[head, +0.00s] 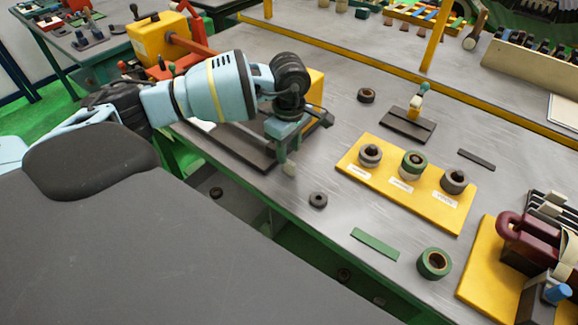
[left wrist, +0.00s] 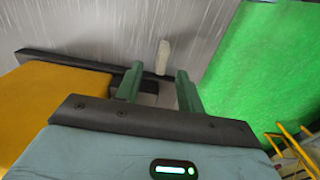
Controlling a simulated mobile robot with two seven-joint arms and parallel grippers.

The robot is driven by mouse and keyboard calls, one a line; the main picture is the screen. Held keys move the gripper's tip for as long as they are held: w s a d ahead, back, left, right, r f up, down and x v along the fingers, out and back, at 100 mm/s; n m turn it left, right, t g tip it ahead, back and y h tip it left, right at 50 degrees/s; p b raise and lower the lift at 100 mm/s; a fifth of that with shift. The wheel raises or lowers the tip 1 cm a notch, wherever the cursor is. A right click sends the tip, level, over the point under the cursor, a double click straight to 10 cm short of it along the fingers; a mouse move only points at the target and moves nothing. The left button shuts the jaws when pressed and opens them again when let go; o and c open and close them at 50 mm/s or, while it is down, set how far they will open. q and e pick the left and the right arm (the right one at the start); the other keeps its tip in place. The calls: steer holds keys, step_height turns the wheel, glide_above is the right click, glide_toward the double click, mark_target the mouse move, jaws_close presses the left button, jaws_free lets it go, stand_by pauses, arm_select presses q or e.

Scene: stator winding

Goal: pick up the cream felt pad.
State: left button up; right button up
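The cream felt pad (head: 289,169) is a small pale piece by the front edge of the grey workbench, just below my left gripper in the head view. In the left wrist view the pad (left wrist: 163,56) lies beyond the fingertips, in line with the gap between them. My left gripper (head: 283,152) points down over the bench and hides part of what is behind it. In the left wrist view its two green fingers (left wrist: 159,71) are apart with nothing clearly held between them. My right gripper is not in view.
A dark base plate (head: 232,146) lies beside the gripper, with a yellow block (head: 316,86) behind. A dark ring (head: 318,200), a green strip (head: 375,244) and a green tape roll (head: 434,263) lie rightward. A yellow board (head: 385,200) holds several rolls. Green floor lies past the edge.

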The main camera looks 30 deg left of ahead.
mark_target(289, 161)
arm_select(q)
steer(key=shift+s+d+f+p, duration=0.1)
steer(key=shift+f+p, duration=0.05)
steer(key=shift+f, duration=1.15)
steer(key=shift+s+f+p, duration=0.1)
steer(key=shift+f+p, duration=0.05)
steer(key=shift+f, duration=1.15)
jaws_close()
